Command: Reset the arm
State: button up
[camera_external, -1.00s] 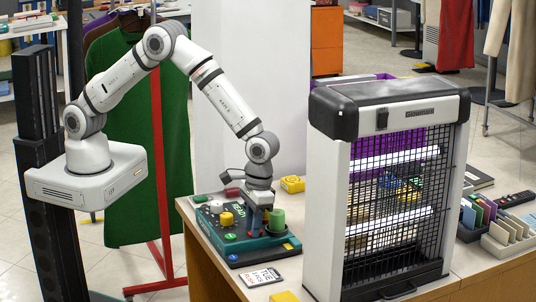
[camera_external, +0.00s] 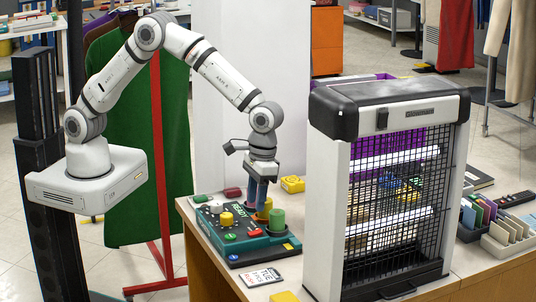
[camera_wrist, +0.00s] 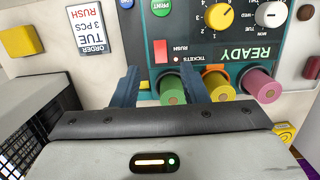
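My gripper (camera_external: 258,196) is above the back of a teal ticket console (camera_external: 264,250), with its fingers pointing down. In the wrist view my gripper (camera_wrist: 159,88) shows two blue fingers spread apart, with nothing held. A green cylinder (camera_wrist: 172,88) appears between them, nearer the right finger; it also shows upright on the console in the external view (camera_external: 277,219). A yellow cylinder (camera_wrist: 216,84) and a pink cylinder (camera_wrist: 260,84) stand in a row beside it. In the external view my fingers partly cover the yellow one.
A tall caged lamp unit (camera_external: 390,180) stands right of the console. An order card (camera_external: 260,277) and a yellow block (camera_external: 284,296) lie in front of the console. A yellow tape-measure-like object (camera_external: 292,184) lies behind it. A green garment (camera_external: 148,150) hangs at left.

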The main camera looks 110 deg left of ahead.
jog(key=shift+r, duration=0.15)
dwell(0.3)
jog(key=s+a+r+m+t, duration=0.2)
jog(key=s+a+r+m, duration=0.15)
jog(key=s+r, duration=1.15)
jog(key=s+a+r+m+t+y, duration=0.1)
jog(key=s+m, duration=0.4)
jog(key=s, duration=1.4)
jog(key=shift+a+r+t, duration=0.25)
jog(key=shift+a+t, duration=0.3)
jog(key=shift+t, duration=0.05)
